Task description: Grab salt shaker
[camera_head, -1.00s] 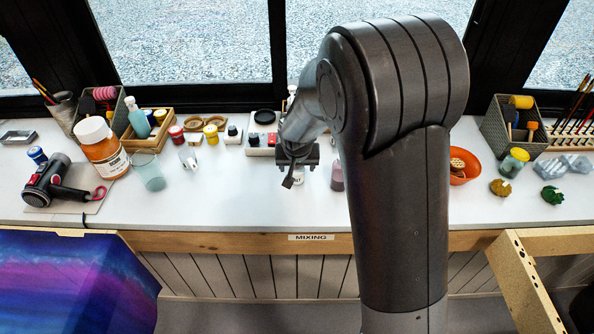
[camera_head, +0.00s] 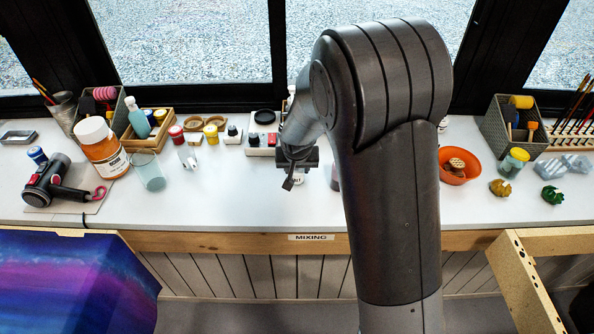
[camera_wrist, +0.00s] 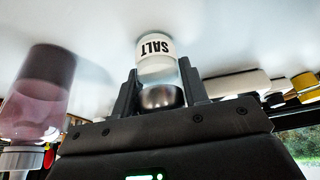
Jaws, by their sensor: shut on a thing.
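The salt shaker (camera_wrist: 156,62) is a small clear and white jar with a dark metal cap and a white band reading SALT, upside down in the wrist view. My gripper (camera_wrist: 158,88) is shut on it, one finger on each side near the cap. In the head view my gripper (camera_head: 297,160) points down over the white counter, and only a little of the shaker (camera_head: 298,181) shows below it. I cannot tell whether the shaker's base touches the counter.
A pinkish bottle (camera_wrist: 38,95) stands close beside the shaker, partly hidden by my arm in the head view. Small jars (camera_head: 254,139) sit behind on a tray. An orange bowl (camera_head: 458,166) stands to the right. The counter front (camera_head: 240,205) is clear.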

